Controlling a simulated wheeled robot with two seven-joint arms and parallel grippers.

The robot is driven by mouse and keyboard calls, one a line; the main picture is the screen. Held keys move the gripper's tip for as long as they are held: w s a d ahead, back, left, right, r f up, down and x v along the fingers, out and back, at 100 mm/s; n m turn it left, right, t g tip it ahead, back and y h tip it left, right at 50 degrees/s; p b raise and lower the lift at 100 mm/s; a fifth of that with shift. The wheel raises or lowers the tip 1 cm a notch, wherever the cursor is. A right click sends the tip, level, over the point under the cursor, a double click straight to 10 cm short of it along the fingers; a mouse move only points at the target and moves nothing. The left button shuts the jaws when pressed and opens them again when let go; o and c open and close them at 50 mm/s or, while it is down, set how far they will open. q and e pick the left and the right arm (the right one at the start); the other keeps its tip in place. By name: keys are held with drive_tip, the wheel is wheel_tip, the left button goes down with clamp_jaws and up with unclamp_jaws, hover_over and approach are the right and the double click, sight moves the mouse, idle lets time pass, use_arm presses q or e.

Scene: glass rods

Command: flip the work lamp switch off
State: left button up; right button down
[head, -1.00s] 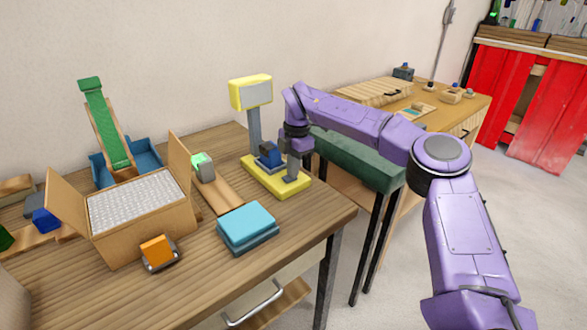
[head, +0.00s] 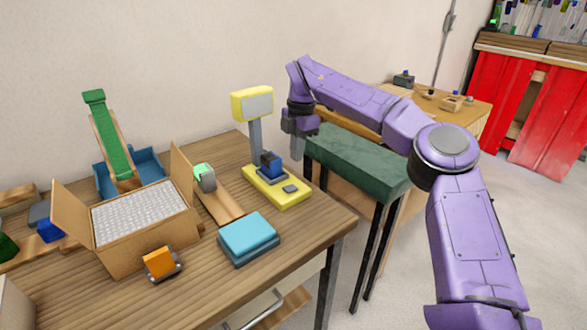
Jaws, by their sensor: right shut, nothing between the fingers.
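The work lamp has a yellow head (head: 252,104) with a grey face, a grey post and a yellow base (head: 280,200) on the wooden table. The lamp face looks dull grey, with no clear glow. On the base is a blue switch block (head: 271,161) in a dark frame, its blue part rising toward the back; a small grey plate (head: 290,189) lies in front of it. My right gripper (head: 298,155) is shut and empty, pointing down just right of the switch and apart from it. My left gripper is out of view.
A cardboard box (head: 150,240) with its flaps open, a blue block stack (head: 248,236), an orange block (head: 158,262) and a green ramp (head: 110,138) share the table. A green-topped stand (head: 360,160) is right of the lamp, beside the table edge.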

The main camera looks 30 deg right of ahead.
drive_tip(key=r, duration=0.5)
drive_tip(key=shift+w+d, duration=0.2)
